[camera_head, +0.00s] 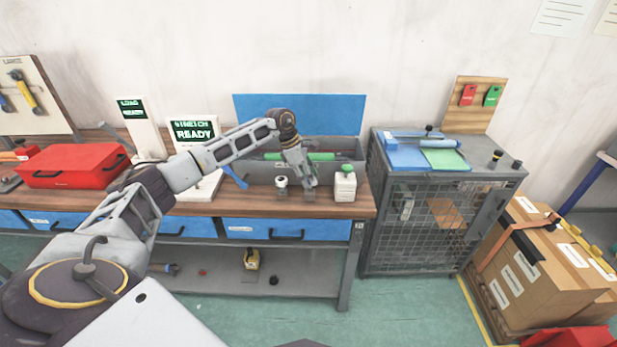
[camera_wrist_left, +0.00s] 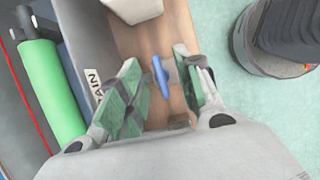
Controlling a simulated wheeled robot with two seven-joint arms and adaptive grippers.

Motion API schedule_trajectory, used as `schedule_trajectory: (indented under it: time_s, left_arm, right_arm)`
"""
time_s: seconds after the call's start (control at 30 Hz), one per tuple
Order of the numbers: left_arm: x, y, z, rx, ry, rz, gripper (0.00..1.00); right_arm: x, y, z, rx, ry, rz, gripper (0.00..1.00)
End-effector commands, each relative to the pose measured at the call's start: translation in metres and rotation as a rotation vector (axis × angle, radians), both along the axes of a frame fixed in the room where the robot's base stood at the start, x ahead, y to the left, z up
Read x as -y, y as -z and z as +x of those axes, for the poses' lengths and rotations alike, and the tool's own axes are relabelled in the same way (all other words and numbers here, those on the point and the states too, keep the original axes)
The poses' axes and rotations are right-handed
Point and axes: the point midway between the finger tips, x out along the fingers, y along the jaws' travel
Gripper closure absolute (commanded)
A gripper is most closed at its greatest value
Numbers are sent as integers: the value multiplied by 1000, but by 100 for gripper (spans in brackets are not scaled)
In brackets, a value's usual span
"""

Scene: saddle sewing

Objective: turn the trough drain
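The trough (camera_head: 262,172) is a grey box on the workbench with a raised blue lid (camera_head: 300,113) behind it and a green roller (camera_head: 322,156) inside. The roller also shows in the left wrist view (camera_wrist_left: 52,90). A partly hidden label ending in "AIN" (camera_wrist_left: 93,82) is on the trough's side. Beside it, a small blue drain handle (camera_wrist_left: 160,77) shows between the fingers of my left gripper (camera_wrist_left: 160,92). Its green-padded fingers are apart, with gaps around the handle. In the head view my left gripper (camera_head: 303,180) is at the trough's front. My right gripper is not visible.
A white bottle (camera_head: 345,186) with a green cap stands just right of my left gripper. A small white-topped item (camera_head: 281,183) is on its left. A "STRETCH READY" screen (camera_head: 194,130) and red toolbox (camera_head: 75,165) stand further left. A mesh cabinet (camera_head: 430,225) is at right.

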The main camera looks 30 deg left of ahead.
Motion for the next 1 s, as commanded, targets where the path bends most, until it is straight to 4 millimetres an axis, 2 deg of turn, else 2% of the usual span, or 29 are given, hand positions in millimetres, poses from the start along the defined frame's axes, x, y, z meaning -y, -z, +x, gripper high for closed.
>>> schedule_trajectory:
  time_s: [0.27,0.47,1.0]
  left_arm:
    - [-1,-3,-1,0,0,0,66]
    - [-6,-17,-3,1,0,0,66]
    - [-31,-88,-18,1,0,0,66]
  right_arm:
    - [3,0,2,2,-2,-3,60]
    - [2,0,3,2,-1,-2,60]
    - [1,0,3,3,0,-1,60]
